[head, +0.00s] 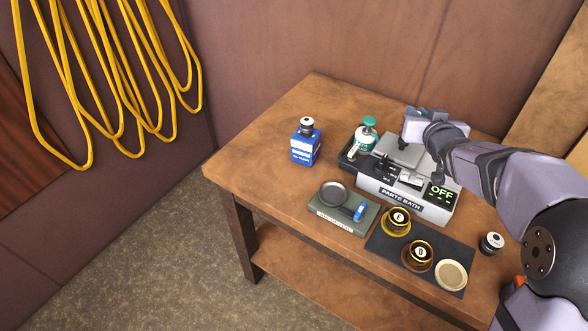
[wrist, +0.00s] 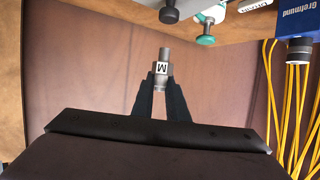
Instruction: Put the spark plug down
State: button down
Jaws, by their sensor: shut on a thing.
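A dark mat (head: 382,243) with gold-rimmed cups and a pale disc lies in front. The table's left end (head: 250,165) is clear.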

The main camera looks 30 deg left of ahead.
jog(key=s+a+n+g+y, duration=0.25)
jog(key=s+a, duration=0.45)
jog(key=a, duration=0.4)
jog(key=s+a+n+g+y, duration=0.25)
jog(key=s+a, duration=0.45)
jog(key=a, duration=0.4)
jog(key=s+a+n+g+y, duration=0.1)
jog(key=s+a+n+g, duration=0.15)
jog(key=s+a, duration=0.6)
jog(key=shift+n+t, duration=0.25)
jog(key=shift+t, duration=0.1)
jog(key=shift+w+a+f+b, duration=0.2)
jog(key=shift+a+f, duration=0.3)
jog(key=shift+f, duration=2.1)
jog(key=shift+w+a+f+b, duration=0.2)
jog(key=shift+a+f, duration=0.3)
jog(key=shift+f, duration=2.15)
jog(key=shift+w+a+f+b, duration=0.1)
jog(key=shift+w+a+f, duration=0.3)
jog(key=shift+f, duration=2.2)
jog(key=shift+s+a, duration=0.1)
jog(key=shift+f, duration=0.15)
jog(key=c, duration=1.7)
grip_release()
jog(key=shift+c, duration=0.2)
